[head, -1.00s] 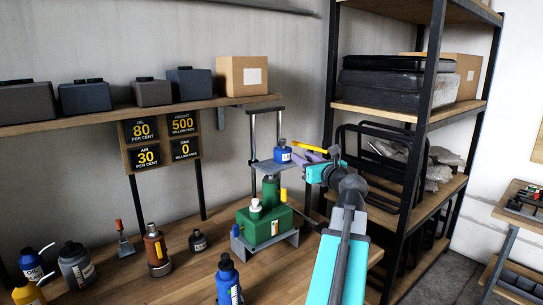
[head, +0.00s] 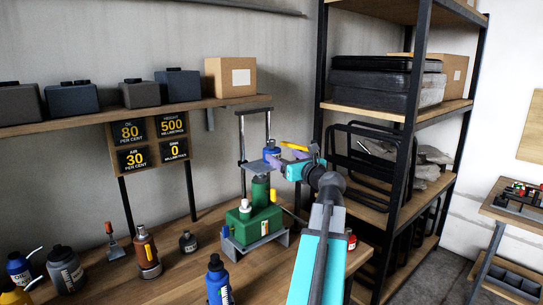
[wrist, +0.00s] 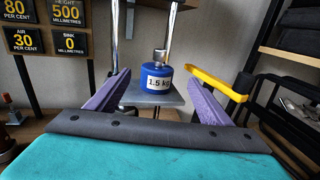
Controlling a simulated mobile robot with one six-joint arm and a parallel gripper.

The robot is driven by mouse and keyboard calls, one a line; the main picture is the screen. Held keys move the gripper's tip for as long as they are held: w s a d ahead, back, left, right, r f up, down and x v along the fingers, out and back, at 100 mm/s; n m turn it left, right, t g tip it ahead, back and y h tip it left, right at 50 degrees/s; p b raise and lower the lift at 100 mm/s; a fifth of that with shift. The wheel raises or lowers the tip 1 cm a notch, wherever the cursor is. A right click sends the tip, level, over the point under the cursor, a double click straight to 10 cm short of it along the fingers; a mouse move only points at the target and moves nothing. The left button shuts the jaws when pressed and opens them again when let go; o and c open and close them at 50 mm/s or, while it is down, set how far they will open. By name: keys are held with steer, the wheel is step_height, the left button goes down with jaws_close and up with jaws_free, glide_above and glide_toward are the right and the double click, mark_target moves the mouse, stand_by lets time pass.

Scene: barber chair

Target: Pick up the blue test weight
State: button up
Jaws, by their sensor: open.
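The blue test weight (head: 272,154), with a metal knob and a "1.5 kg" label, stands upright on a small grey plate (wrist: 158,100) of a stand with two posts. The weight (wrist: 156,83) shows plainly in the wrist view. My gripper (wrist: 157,78) is open, with one purple finger to each side of the weight in that view and gaps on both sides. In the head view my gripper (head: 285,158) reaches in from the right, and a finger overlaps the lower part of the weight. The exact depth between them is unclear.
Under the plate stands a green machine (head: 255,226) on the wooden bench. A yellow bar (wrist: 214,82) lies close by my right finger. Bottles (head: 218,283) stand at the bench front. A dark shelf rack (head: 409,130) stands at right, and a wall shelf (head: 150,107) at left.

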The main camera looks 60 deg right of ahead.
mark_target(277, 152)
steer(key=shift+p+x, duration=0.55)
steer(key=shift+x, duration=3.25)
steer(key=shift+a+p+x, duration=0.2)
steer(key=shift+p+x, duration=0.55)
steer(key=shift+x, duration=1.25)
steer(key=shift+w+d, duration=0.3)
steer(key=shift+w, duration=0.4)
steer(key=shift+r, duration=0.1)
jaws_close()
steer(key=shift+r, duration=0.1)
